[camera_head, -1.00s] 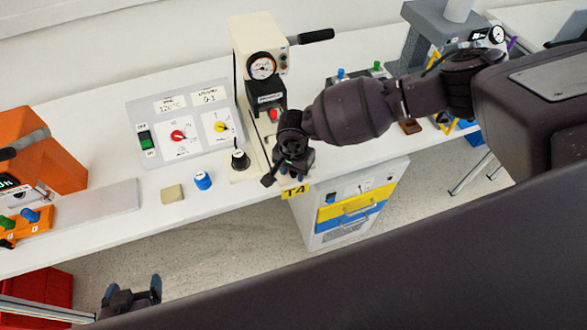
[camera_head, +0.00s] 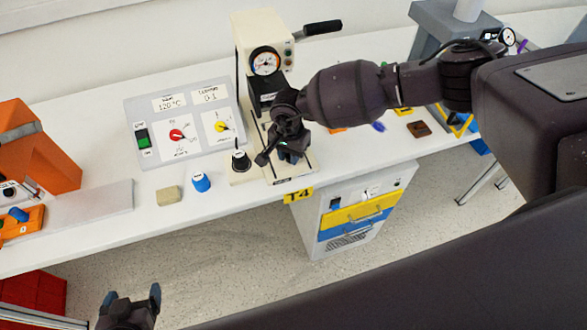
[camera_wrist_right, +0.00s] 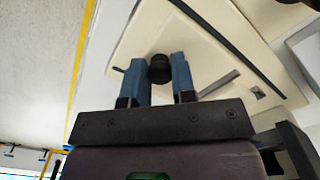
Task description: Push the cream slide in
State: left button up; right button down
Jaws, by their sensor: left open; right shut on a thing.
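The cream slide (camera_wrist_right: 205,45) is a flat cream plate with a dark round knob (camera_wrist_right: 159,68), in the right wrist view. My right gripper (camera_wrist_right: 159,80) is shut on this knob, one blue-grey finger on each side. In the head view my right gripper (camera_head: 284,155) is at the front of the cream press (camera_head: 258,35), over its cream base, and hides the knob and much of the slide. How far in the slide sits cannot be told. My left gripper (camera_head: 131,298) is open and empty at the lower left, in front of the table.
Left of the press are a grey control panel (camera_head: 184,125), a black knob on a cream plate (camera_head: 240,160), a blue knob (camera_head: 201,182) and a beige block (camera_head: 168,195). A drawer cabinet (camera_head: 352,210) stands under the table's front edge.

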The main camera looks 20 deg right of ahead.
jog(key=shift+w+f+b, duration=0.15)
jog(key=shift+w+b, duration=0.45)
jog(key=shift+w, duration=0.5)
pick_arm(q)
notch_tip(320, 180, down, 2)
jog(key=shift+f, duration=0.2)
pick_arm(e)
jog(key=shift+w+r, duration=0.2)
jog(key=shift+w, duration=0.15)
jog(key=c, duration=1.1)
grip_release()
jog(key=shift+o, duration=0.8)
jog(key=shift+s, duration=0.1)
pick_arm(q)
jog(key=shift+s, duration=0.2)
jog(key=shift+r, duration=0.1)
pick_arm(e)
jog(key=shift+s, duration=0.1)
